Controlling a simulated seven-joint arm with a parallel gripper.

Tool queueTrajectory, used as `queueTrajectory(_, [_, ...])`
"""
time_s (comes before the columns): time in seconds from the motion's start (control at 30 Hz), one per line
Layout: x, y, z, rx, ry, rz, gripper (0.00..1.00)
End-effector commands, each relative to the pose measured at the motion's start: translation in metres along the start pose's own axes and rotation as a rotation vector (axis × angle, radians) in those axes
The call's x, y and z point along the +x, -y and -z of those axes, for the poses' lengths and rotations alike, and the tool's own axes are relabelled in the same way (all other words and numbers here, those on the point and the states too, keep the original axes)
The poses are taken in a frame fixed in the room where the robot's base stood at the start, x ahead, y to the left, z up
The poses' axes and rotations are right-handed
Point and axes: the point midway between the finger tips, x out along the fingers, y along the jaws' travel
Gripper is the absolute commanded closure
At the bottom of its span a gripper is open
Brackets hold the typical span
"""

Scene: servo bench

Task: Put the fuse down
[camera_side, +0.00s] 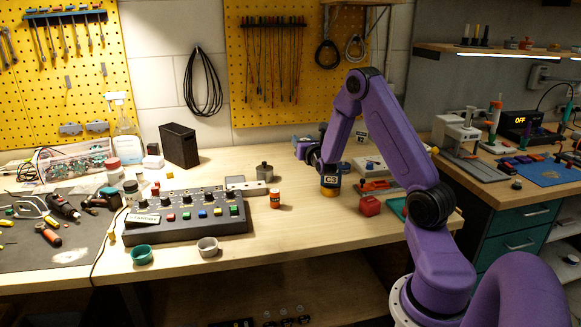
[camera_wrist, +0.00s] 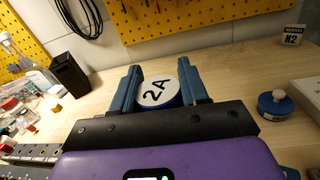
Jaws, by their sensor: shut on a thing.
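My gripper (camera_wrist: 160,74) shows in the wrist view with its two blue fingers on either side of the fuse. The fuse (camera_wrist: 157,93) is a short round blue piece with a white face marked "2A", and it sits between the fingers, gripped. In the side view my gripper (camera_side: 306,146) is over the back middle of the wooden bench (camera_side: 285,222). The fuse is too small to make out there. I cannot tell whether its underside touches the bench or hangs a little above it.
A black bin (camera_side: 179,146) stands at the back left. A control box with knobs and coloured buttons (camera_side: 188,217) lies front left. Bare bench lies beyond my fingers.

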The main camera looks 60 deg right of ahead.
Motion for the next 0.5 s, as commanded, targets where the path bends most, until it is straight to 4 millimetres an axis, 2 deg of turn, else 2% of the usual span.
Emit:
queueTrajectory(0.1, [0.022, 0.0, 0.011, 0.0, 0.001, 0.002, 0.87])
queueTrajectory(0.4, [0.071, -0.002, 0.033, 0.0, 0.001, 0.002, 0.87])
queueTrajectory(0.5, [0.083, -0.001, 0.05, -0.001, -0.001, 0.002, 0.87])
